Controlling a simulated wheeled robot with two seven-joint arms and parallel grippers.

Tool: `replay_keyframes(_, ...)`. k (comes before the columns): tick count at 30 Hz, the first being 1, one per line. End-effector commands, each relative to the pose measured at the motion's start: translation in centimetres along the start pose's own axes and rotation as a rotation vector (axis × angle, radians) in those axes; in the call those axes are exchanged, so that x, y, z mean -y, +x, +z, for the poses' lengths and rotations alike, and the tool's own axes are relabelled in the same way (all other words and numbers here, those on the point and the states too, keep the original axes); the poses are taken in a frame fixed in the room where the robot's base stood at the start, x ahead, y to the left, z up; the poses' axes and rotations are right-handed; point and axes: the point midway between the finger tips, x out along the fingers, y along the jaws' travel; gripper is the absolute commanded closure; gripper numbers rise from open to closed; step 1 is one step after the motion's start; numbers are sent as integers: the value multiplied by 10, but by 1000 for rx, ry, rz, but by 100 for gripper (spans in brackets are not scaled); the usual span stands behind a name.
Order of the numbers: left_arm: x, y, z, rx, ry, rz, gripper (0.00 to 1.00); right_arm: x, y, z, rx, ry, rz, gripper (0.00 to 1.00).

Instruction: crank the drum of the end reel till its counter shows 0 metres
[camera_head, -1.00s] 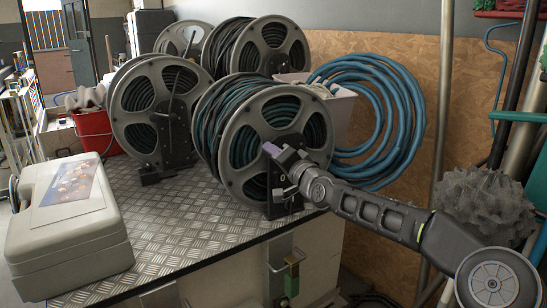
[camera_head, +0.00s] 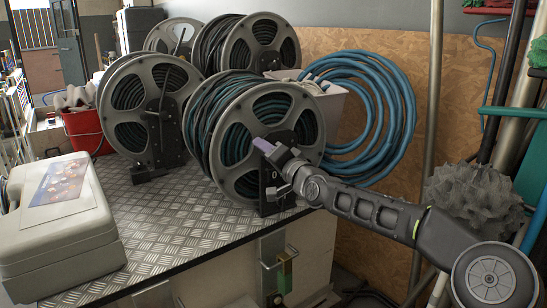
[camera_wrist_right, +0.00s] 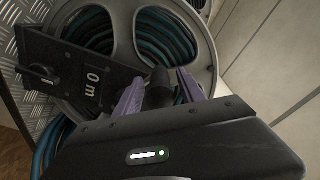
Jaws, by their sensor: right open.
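The end reel (camera_head: 228,172) stands at the front right of the metal-topped bench, with blue-green hose wound on its drum. Its counter plate (camera_wrist_right: 93,82) reads 0 m in the right wrist view. My right gripper (camera_head: 264,146) is in front of the reel's face, reaching in from the right. In the right wrist view its purple fingers (camera_wrist_right: 160,92) are open, one on each side of a dark crank knob (camera_wrist_right: 160,82). I cannot tell whether they touch it. The rest of the crank is mostly hidden by the gripper. My left gripper is not in view.
Another reel (camera_head: 117,123) stands to the left, with more reels (camera_head: 229,54) behind. A grey case (camera_head: 64,258) sits at the bench's left. A red bucket (camera_head: 87,131) is behind it. A blue hose coil (camera_head: 401,125) hangs on the right.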

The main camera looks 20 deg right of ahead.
Motion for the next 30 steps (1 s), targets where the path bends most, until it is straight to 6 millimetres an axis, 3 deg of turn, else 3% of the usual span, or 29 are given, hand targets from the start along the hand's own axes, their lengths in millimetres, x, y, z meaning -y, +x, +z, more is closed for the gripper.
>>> replay_keyframes(9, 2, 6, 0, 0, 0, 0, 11, -2, -44, 0, -2, -3, 3, 53)
replay_keyframes(15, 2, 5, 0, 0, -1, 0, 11, 0, -64, -1, -3, -2, 0, 53)
replay_keyframes(30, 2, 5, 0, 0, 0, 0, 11, 1, -70, 0, 0, -1, -1, 53)
